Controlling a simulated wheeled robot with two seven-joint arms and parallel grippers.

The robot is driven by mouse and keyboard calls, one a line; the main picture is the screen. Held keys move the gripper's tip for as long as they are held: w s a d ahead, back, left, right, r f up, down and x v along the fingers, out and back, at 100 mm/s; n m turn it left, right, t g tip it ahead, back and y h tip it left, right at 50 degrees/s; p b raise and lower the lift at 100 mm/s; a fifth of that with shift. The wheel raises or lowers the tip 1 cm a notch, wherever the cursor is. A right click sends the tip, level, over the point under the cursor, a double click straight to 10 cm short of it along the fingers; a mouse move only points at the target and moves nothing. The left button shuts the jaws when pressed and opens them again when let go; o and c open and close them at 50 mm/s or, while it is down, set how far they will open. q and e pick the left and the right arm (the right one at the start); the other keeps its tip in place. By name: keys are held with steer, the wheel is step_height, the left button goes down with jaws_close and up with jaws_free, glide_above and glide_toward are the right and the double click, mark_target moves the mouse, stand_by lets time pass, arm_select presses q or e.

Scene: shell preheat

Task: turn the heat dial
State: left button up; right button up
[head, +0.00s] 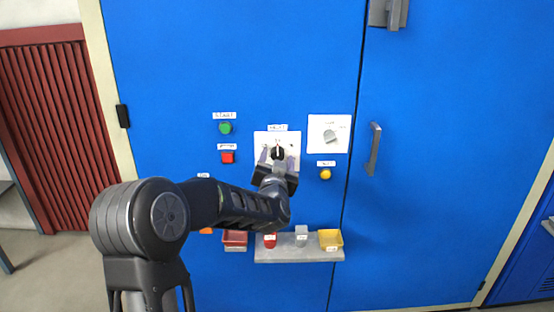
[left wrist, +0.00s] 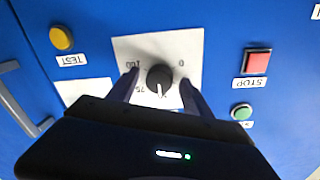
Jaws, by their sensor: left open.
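The heat dial (head: 278,152) is a round black knob on a white plate (head: 293,138) on the blue cabinet front. My left gripper (head: 277,159) is right at the dial, its fingers on either side of it. In the left wrist view the dial (left wrist: 160,76) sits between the two open fingertips of my left gripper (left wrist: 160,77), with small gaps showing on both sides. That view is upside down. The dial's white pointer mark shows at its lower edge there, near the printed 75. Part of the plate is hidden by my gripper. My right gripper is not in view.
A green button (head: 225,128) and a red stop button (head: 227,158) are left of the dial. A yellow test button (head: 326,174) and a grey knob (head: 329,136) are right of it. A grey shelf (head: 300,254) holding small items is below. A door handle (head: 374,149) sticks out further right.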

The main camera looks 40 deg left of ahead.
arm_select(q)
jaws_close()
stand_by(0.5)
